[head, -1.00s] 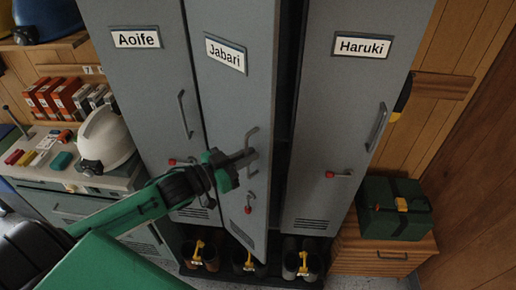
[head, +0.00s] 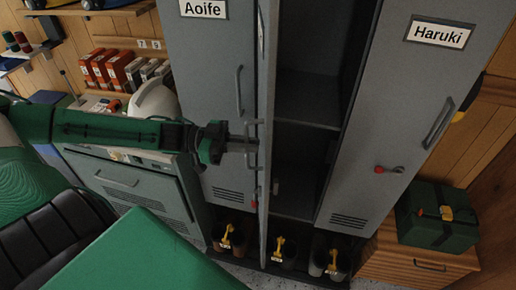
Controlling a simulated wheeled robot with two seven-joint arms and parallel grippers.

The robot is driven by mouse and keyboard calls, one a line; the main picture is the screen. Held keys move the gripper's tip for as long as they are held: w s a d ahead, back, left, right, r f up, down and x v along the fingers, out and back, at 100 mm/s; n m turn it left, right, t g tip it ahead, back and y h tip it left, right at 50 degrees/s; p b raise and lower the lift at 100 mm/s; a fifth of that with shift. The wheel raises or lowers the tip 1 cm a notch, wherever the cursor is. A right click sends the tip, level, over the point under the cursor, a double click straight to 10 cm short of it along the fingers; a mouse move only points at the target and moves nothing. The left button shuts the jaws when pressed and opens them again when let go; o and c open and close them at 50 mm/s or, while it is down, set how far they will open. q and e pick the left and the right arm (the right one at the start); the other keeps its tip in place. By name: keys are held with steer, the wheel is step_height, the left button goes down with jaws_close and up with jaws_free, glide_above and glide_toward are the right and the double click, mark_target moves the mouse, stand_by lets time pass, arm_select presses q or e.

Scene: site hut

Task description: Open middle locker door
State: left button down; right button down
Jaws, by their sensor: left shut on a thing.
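The middle locker door (head: 266,120) stands wide open and shows nearly edge-on, swung toward the left in front of the Aoife locker door (head: 207,100). Its name plate is too edge-on to read. The middle locker's inside (head: 308,95) shows dark and open, with a shelf and no clear contents. My left gripper (head: 250,145) is shut on the handle (head: 257,148) of the middle door. The Haruki locker door (head: 405,110) is closed at the right. My right gripper is not in view.
A white helmet (head: 155,101) and red boxes (head: 100,68) are at the left, above a grey cabinet (head: 140,180). Boots with yellow tags (head: 278,250) stand under the lockers.

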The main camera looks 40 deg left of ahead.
arm_select(q)
steer(key=s+a+m+g+h, duration=0.1)
steer(key=s+a+m+g, duration=0.1)
steer(key=a, duration=0.7)
steer(key=shift+s+a+m+g+h+p, duration=0.15)
steer(key=shift+s+m+g+h+p, duration=0.25)
steer(key=shift+g, duration=0.8)
steer(key=c, duration=1.6)
jaws_free()
steer(key=shift+c, duration=0.2)
steer(key=shift+a, duration=0.1)
steer(key=b+v, duration=0.4)
steer(key=v, duration=0.9)
steer(key=shift+a, duration=0.4)
